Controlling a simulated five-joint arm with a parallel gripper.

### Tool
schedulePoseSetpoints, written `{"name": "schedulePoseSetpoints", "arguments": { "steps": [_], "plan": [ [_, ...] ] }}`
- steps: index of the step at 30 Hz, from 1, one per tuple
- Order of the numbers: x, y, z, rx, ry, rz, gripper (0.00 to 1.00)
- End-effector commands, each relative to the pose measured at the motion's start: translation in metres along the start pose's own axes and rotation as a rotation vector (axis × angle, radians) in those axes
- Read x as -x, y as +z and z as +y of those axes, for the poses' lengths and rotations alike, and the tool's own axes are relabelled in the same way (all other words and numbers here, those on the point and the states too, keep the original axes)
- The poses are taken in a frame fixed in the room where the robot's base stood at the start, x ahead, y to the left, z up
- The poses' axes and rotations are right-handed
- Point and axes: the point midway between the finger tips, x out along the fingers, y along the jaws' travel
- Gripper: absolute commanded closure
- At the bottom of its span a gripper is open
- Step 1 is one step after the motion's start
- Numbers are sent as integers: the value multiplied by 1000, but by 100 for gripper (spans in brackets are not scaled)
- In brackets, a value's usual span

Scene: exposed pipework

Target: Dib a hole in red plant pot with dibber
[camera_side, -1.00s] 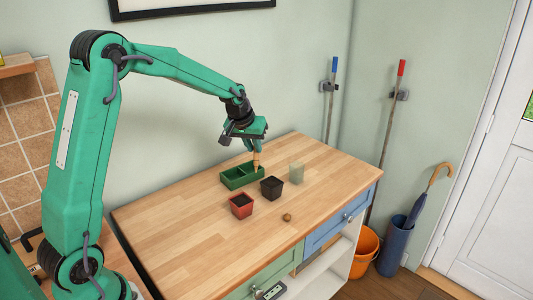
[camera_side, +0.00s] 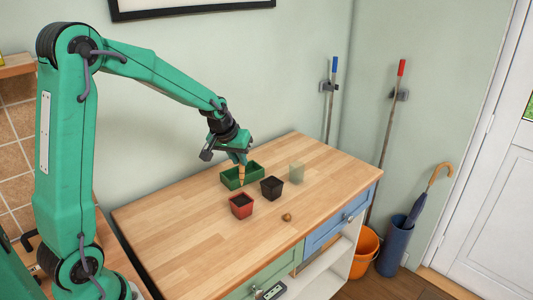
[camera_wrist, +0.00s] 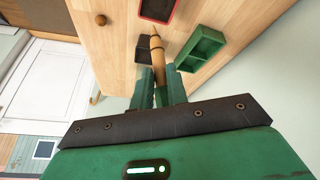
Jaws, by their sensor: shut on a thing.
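My gripper (camera_side: 238,158) is shut on the wooden dibber (camera_side: 243,174), which points down with its tapered tip low. In the side view the dibber overlaps the front of the green tray, behind the red plant pot (camera_side: 241,208). The red pot stands upright on the bench and looks dark inside. In the wrist view the dibber (camera_wrist: 158,54) juts out from my gripper (camera_wrist: 161,78) toward the red pot (camera_wrist: 158,9), which is cut by the top edge. The tip appears apart from the pot.
A green two-compartment tray (camera_side: 229,182) stands behind the red pot. A black pot (camera_side: 271,188) stands to its right, with a translucent cup (camera_side: 296,172) beyond. A small brown ball-like thing (camera_side: 287,217) is near the front edge. The bench's left part is clear.

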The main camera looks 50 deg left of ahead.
Motion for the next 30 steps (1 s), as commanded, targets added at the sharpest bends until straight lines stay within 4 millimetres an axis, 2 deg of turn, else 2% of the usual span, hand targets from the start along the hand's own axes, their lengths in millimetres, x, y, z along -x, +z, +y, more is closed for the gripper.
{"name": "schedulePoseSetpoints", "arguments": {
  "steps": [18, 30],
  "plan": [
    [-40, 19, -4, 0, 0, -2, 100],
    [-48, 22, -5, 0, 0, 0, 100]
  ]
}}
